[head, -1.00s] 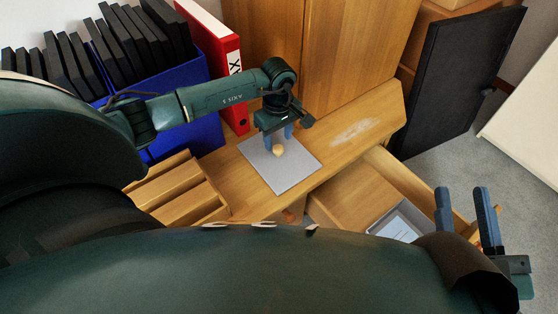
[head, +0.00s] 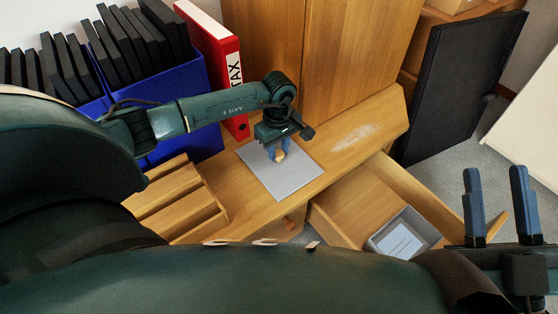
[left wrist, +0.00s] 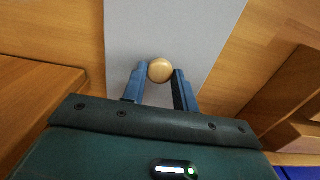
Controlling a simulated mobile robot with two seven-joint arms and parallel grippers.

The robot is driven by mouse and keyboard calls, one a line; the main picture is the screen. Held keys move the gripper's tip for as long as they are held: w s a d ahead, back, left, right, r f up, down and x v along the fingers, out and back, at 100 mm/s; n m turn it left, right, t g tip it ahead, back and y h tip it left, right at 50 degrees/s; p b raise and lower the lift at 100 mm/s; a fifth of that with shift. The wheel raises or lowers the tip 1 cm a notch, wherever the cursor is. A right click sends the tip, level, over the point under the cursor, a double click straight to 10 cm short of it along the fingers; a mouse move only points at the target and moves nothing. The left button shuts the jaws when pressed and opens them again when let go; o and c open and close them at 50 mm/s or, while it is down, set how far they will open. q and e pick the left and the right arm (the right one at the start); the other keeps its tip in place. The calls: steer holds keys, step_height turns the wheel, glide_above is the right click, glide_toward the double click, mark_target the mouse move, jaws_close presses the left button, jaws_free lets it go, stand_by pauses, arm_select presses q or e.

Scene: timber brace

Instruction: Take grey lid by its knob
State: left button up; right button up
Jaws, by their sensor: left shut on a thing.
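The grey lid (head: 285,184) is a flat rectangular panel lying on the wooden desk top. Its round light-wood knob (head: 280,156) stands up near its middle. The lid also shows in the left wrist view (left wrist: 190,30), with the knob (left wrist: 160,70) between the fingertips. My left gripper (head: 278,153) points down over the lid and is shut on the knob, one blue finger on each side. My right gripper (head: 500,195) is at the lower right, its fingers wide apart and empty.
An open drawer (head: 350,212) holds a grey box (head: 428,232) with a pale sheet inside. A red binder (head: 218,70) and blue file boxes (head: 180,95) stand behind the desk at left. A black panel (head: 460,85) stands at right. The desk right of the lid is clear except for a pale smear (head: 355,135).

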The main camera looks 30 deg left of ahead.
mark_target(278, 153)
arm_select(q)
jaws_close()
steer(key=shift+r, duration=0.25)
steer(key=shift+r+p, duration=1.15)
steer(key=shift+r, duration=0.1)
steer(key=shift+r, duration=0.1)
step_height(278, 153, up, 8)
steer(key=p, duration=0.6)
stand_by(0.5)
